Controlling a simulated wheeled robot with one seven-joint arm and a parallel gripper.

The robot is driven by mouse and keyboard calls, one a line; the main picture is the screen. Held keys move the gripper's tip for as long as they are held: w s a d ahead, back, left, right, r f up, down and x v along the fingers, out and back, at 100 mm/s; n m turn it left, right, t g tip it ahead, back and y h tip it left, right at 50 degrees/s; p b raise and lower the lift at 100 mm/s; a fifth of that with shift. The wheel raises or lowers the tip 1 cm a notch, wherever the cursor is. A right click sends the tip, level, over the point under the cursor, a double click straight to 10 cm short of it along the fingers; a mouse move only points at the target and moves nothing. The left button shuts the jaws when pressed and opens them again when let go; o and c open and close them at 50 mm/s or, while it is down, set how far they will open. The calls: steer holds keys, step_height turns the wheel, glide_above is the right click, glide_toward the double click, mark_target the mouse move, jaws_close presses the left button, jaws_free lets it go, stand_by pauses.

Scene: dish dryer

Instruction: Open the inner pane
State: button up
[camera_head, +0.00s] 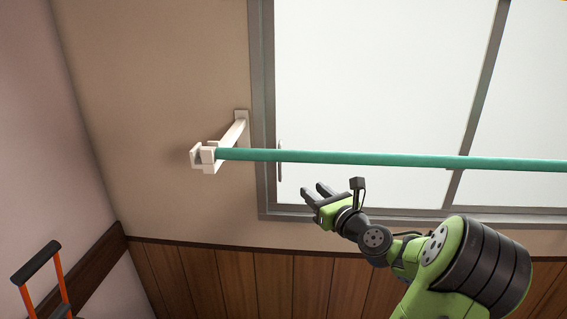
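A sliding window with a grey frame (263,100) fills the upper right. Its left pane (370,80) is pale and looks closed against the left side of the frame. A slim handle (279,160) stands upright at that pane's left edge, partly crossed by a green pole. My gripper (313,192) is just right of and below the handle in the picture, apart from it. Its two dark fingers point up and left with a gap between them, and nothing shows between them. The depth between fingers and pane is hard to tell.
A green pole (380,158) runs across in front of the window, just above my gripper in the picture. A white bracket (207,157) on the wall holds its left end. An orange and black handle (39,265) shows at lower left.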

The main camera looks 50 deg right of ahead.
steer(key=p, duration=0.1)
glide_toward(284, 167)
steer(key=w+r, duration=0.3)
steer(key=w, duration=0.3)
steer(key=shift+s+a, duration=0.15)
steer(key=shift+a, duration=0.3)
steer(key=shift+c, duration=0.3)
jaws_close()
